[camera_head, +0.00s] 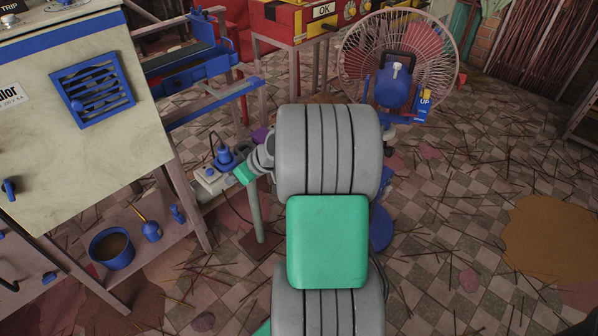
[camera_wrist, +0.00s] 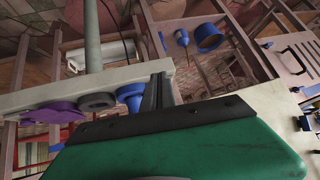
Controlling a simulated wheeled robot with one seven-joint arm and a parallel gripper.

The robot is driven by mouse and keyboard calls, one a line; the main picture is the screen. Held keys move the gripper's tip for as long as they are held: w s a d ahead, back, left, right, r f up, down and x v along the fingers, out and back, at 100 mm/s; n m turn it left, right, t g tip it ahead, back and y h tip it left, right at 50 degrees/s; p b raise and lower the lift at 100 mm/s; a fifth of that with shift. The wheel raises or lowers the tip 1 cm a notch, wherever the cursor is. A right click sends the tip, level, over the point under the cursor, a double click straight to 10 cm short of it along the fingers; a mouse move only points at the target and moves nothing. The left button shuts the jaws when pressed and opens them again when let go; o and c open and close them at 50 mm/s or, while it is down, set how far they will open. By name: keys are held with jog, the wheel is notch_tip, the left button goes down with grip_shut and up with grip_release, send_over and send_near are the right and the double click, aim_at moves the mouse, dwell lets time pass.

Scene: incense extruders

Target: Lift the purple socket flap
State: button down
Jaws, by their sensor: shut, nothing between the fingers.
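The purple socket flap (camera_wrist: 55,111) is at the left of the wrist view, on a pale socket strip (camera_wrist: 38,99). A dark grey round socket (camera_wrist: 98,101) and a blue plug or socket (camera_wrist: 130,94) sit beside it. In the head view, a bit of purple flap (camera_head: 260,134) shows behind my arm, and the blue piece (camera_head: 224,158) stands on the strip. My gripper (camera_wrist: 159,80) is shut and empty, its dark fingers beside the blue piece and apart from the purple flap. I cannot tell whether the flap is raised.
A grey post (camera_head: 257,212) supports the strip. A fan (camera_head: 398,62) stands to the right of my arm. A pale cabinet (camera_head: 85,150) is at left, with a blue bucket (camera_head: 112,248) on its lower shelf. Floor at right is mostly free, with scattered sticks.

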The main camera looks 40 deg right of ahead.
jog(key=s+d+f+m+t+h+b, duration=0.1)
jog(key=d+f+t, duration=0.1)
jog(key=d, duration=0.5)
jog(key=s+d+f+t+h+b, duration=0.1)
jog(key=s+d+t, duration=0.15)
jog(key=d, duration=0.35)
jog(key=s+d+f+m+t+h, duration=0.1)
jog(key=d+f+t, duration=0.1)
jog(key=d, duration=0.5)
jog(key=shift+t, duration=0.25)
jog(key=w, duration=0.2)
jog(key=w+r, duration=0.1)
jog(key=w, duration=0.1)
jog(key=shift+w+r+p, duration=0.1)
jog(key=shift+w+p, duration=0.2)
jog(key=w, duration=0.2)
jog(key=w+b, duration=0.1)
jog(key=shift+r, duration=0.25)
